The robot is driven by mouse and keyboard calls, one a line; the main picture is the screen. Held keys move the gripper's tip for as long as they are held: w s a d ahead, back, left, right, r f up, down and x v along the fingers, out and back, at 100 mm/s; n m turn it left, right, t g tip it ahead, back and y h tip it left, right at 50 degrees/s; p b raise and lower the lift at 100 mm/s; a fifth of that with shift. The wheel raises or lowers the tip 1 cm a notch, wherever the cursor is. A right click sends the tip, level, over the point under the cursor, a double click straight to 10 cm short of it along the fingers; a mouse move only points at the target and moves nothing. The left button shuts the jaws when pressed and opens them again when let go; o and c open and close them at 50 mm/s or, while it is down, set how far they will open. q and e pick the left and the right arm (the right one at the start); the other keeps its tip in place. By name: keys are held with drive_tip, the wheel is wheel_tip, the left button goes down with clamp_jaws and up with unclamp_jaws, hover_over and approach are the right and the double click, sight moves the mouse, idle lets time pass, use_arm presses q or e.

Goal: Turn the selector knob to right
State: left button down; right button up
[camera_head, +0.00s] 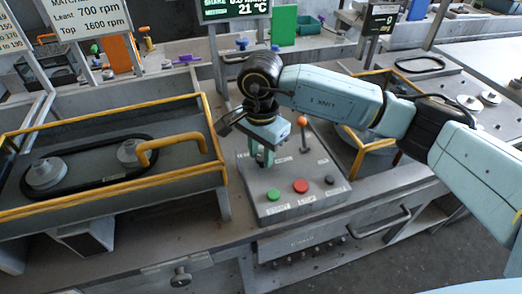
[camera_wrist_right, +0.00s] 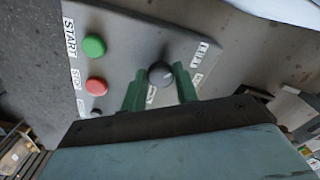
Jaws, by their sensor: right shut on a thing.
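The selector knob (camera_wrist_right: 160,73) is a small dark round knob on the grey control panel (camera_head: 325,196). In the right wrist view it sits between the two green fingers of my right gripper (camera_wrist_right: 159,84), which is shut on it. In the head view my right gripper (camera_head: 264,158) points down at the panel's upper left, and its fingers hide the knob. I cannot clearly tell which way the knob points. My left gripper is not in view.
The panel carries a green button (camera_head: 273,194), a red button (camera_head: 300,186) and a black button (camera_head: 329,180). A lever with an orange ball (camera_head: 302,121) stands close to the right of my gripper. A yellow-railed tray (camera_head: 110,198) lies to the left.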

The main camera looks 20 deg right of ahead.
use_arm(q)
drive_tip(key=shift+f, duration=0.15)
use_arm(e)
drive_tip(key=shift+m+b, duration=0.5)
drive_tip(key=shift+m, duration=0.5)
drive_tip(key=m+b, duration=0.1)
drive_tip(key=m, duration=0.2)
drive_tip(key=shift+w, duration=0.1)
drive_tip(key=m+b, duration=0.1)
drive_tip(key=m, duration=0.2)
drive_tip(key=shift+w+m, duration=0.1)
drive_tip(key=shift+m, duration=0.3)
drive_tip(key=shift+m+b, duration=0.45)
drive_tip(key=shift+m, duration=0.95)
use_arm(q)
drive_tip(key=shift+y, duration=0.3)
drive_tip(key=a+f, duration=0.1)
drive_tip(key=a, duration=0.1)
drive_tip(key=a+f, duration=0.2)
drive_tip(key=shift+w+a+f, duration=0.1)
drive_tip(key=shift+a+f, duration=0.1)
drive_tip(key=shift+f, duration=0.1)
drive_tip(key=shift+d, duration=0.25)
use_arm(e)
drive_tip(key=o, duration=1)
